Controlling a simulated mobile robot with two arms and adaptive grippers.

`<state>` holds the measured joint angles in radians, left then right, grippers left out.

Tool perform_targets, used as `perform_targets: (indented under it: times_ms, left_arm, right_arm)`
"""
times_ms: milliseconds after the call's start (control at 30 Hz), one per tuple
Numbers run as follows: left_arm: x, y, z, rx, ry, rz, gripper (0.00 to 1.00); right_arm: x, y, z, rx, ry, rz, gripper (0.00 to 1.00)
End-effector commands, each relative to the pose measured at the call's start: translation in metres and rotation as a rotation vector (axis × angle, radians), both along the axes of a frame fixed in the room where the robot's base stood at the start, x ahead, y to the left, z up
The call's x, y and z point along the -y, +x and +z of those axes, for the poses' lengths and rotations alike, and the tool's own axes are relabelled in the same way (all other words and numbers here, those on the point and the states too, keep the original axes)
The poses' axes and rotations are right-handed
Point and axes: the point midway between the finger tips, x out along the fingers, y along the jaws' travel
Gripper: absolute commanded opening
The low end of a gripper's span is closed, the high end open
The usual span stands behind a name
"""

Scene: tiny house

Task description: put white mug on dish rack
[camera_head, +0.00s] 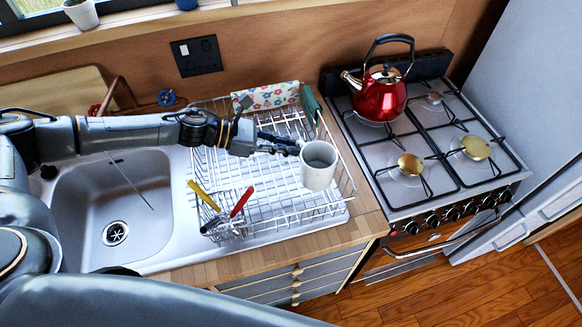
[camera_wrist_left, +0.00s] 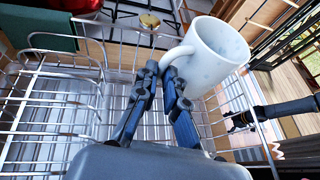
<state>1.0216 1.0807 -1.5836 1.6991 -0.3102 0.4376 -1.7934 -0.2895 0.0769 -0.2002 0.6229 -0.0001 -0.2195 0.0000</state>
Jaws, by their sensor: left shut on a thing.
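The white mug (camera_head: 319,166) is over the right part of the wire dish rack (camera_head: 262,200) in the head view, with its opening facing up. My left gripper (camera_head: 296,146) reaches in from the left and is shut on the mug's handle. In the left wrist view the mug (camera_wrist_left: 212,58) is tilted in the picture, and the fingers of my left gripper (camera_wrist_left: 165,78) close around its handle. The rack's wires (camera_wrist_left: 60,110) show around and below it. I cannot tell whether the mug's base touches the rack.
A cutlery holder (camera_head: 226,228) with a yellow and a red utensil stands at the rack's front left. A patterned cloth (camera_head: 266,97) hangs at its back. The sink (camera_head: 135,205) lies left; the stove with a red kettle (camera_head: 379,97) stands right.

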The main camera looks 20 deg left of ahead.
Motion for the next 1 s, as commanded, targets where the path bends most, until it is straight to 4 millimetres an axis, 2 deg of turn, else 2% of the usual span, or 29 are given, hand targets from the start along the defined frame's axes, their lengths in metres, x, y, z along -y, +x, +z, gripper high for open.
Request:
perform_targets:
  times_ms: [233,500,633,933,967,1000]
  left_arm:
    - [0.001,0.0,-0.026,-0.001,-0.003,0.001,0.0]
    - [0.001,0.0,-0.057,0.001,-0.005,0.001,0.0]
    - [0.001,0.001,-0.059,0.003,-0.005,0.002,0.0]
    - [0.001,0.0,-0.065,0.003,-0.004,0.002,0.0]
    - [0.0,0.0,-0.065,0.002,-0.001,0.001,0.14]
    - [0.0,0.0,-0.064,0.003,-0.001,0.002,0.22]
  right_arm:
    - [0.001,-0.024,0.003,-0.033,-0.002,0.001,0.95]
    - [0.001,-0.012,0.008,-0.017,-0.002,0.001,0.95]
    - [0.002,-0.005,0.008,-0.007,-0.003,0.002,0.95]
    - [0.004,-0.007,0.002,-0.008,-0.005,0.002,0.95]
    - [0.004,-0.007,0.003,-0.009,-0.005,0.002,0.95]
    - [0.004,-0.008,0.004,-0.01,-0.005,0.002,0.95]
